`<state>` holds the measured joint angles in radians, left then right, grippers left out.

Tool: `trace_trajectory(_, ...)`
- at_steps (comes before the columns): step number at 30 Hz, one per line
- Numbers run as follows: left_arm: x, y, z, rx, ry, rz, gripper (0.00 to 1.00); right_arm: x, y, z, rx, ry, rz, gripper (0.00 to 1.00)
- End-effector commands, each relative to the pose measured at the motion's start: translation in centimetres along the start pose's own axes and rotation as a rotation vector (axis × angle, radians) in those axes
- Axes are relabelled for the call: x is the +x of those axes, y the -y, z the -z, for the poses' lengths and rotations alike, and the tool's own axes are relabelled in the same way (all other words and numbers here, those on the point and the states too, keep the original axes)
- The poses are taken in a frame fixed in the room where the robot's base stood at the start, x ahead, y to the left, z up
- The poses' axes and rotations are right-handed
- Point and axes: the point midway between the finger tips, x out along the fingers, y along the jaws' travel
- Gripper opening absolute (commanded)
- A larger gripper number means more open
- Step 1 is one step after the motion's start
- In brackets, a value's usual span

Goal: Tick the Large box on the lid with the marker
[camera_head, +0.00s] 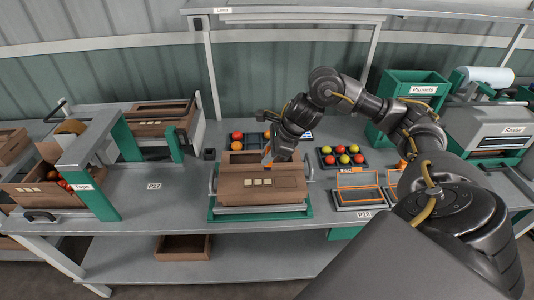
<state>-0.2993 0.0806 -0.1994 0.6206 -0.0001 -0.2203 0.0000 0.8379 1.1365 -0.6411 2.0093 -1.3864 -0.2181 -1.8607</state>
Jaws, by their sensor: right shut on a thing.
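My right gripper (268,160) is over the back edge of the lid, pointing down, behind the squares. It is shut on the marker, which is mostly hidden by the gripper; whether its tip touches the lid cannot be told. My left gripper is not in view.
Trays of red, orange and yellow tomatoes (343,157) stand behind and right of the box. Orange-edged trays (358,188) lie at its right. A green Punnets bin (413,84) and a Sealer (495,132) stand further right.

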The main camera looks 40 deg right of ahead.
Motion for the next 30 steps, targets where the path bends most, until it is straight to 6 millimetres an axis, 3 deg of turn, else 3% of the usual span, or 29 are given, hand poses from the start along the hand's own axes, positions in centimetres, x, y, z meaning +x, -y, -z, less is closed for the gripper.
trace_trajectory(19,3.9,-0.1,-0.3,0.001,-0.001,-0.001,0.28,4.6,-1.0,2.4,-0.002,0.0,-0.003,0.0)
trace_trajectory(30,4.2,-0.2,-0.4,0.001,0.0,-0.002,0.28,5.0,-1.0,2.6,-0.002,0.001,-0.002,0.0)
